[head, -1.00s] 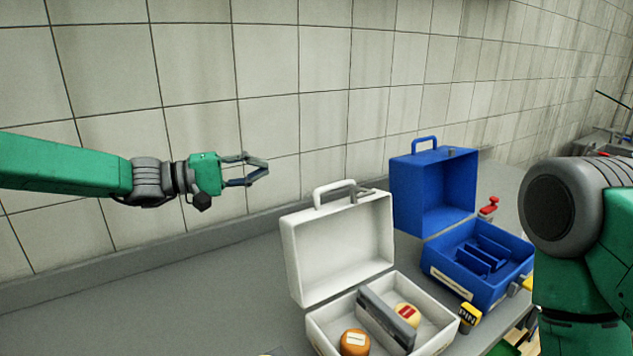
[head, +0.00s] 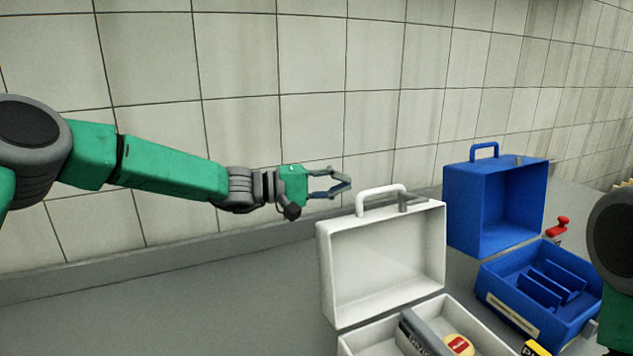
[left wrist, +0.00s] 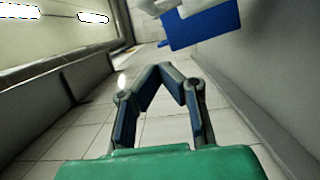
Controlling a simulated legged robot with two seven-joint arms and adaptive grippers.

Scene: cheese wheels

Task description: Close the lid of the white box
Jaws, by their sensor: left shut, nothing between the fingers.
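The white box (head: 337,347) stands open on the grey counter, its lid (head: 385,262) raised upright at the back. A white handle (head: 381,191) and a grey latch top the lid. Inside are a grey divider and a round cheese with a red label (head: 459,344). The box's front is cut off by the frame. My left gripper (head: 346,183) is shut and empty, up and left of the lid's handle, apparently apart from it. It also shows shut in the left wrist view (left wrist: 165,70). My right gripper is out of view.
A blue box (head: 530,290) with its lid (head: 497,205) open stands right of the white one. A red-handled item (head: 559,228) is beside it. A tiled wall (head: 230,100) runs behind. The counter (head: 200,305) left of the white box is clear.

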